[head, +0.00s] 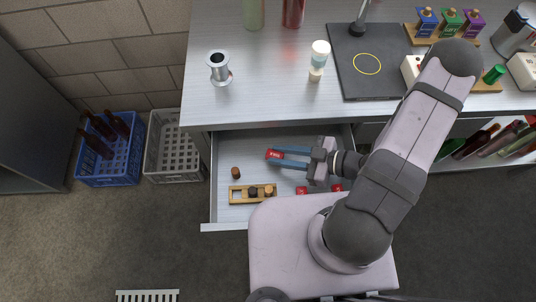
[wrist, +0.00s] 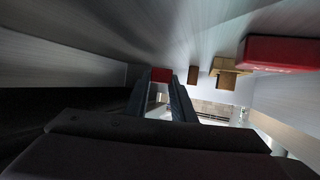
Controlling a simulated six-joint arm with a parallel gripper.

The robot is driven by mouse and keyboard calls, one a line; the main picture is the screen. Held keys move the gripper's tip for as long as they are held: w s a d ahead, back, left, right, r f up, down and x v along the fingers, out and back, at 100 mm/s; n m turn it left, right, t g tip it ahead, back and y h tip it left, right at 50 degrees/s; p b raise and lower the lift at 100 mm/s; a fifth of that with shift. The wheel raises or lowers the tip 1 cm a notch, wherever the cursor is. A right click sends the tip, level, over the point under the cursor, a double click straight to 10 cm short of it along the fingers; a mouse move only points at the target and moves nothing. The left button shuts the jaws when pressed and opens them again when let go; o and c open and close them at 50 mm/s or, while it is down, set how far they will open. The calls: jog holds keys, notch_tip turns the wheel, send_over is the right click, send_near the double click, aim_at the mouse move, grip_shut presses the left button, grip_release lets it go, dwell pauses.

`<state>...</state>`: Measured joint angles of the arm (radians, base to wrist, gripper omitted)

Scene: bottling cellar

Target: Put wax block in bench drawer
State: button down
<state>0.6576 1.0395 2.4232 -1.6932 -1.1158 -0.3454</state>
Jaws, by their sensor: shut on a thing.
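The bench drawer (head: 226,155) is pulled open below the bench top. My gripper (head: 277,155) reaches over the open drawer from the right and is shut on a red wax block (head: 272,154) with a white mark. In the wrist view my gripper (wrist: 160,90) has the wax block (wrist: 160,75) between its fingertips. In the head view the block is over the drawer's back left part; whether it touches the floor is unclear. Two other red blocks (head: 301,190) (head: 337,187) lie in the drawer's front right. A large red block (wrist: 280,53) shows at right in the wrist view.
A wooden rack (head: 236,194) with stoppers and a loose brown stopper (head: 236,172) occupy the drawer's left part. The bench top (head: 260,100) overhangs the drawer's back. A blue crate (head: 108,178) and grey crate (head: 172,176) stand on the floor at left.

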aim_at(268, 155)
jog(key=shift+f, duration=0.6)
jog(key=shift+w+a+r, duration=0.1)
jog(key=shift+w+a, duration=0.05)
jog(key=shift+a, duration=0.2)
jog(key=shift+w+a+p, duration=0.25)
jog(key=shift+w+a, duration=0.05)
jog(key=shift+a, duration=0.5)
jog(key=shift+w+a+p, duration=0.25)
jog(key=shift+a, duration=0.5)
jog(key=shift+f, duration=0.6)
jog(key=shift+f, duration=0.1)
jog(key=shift+f, duration=0.15)
jog(key=c, duration=1.5)
grip_release()
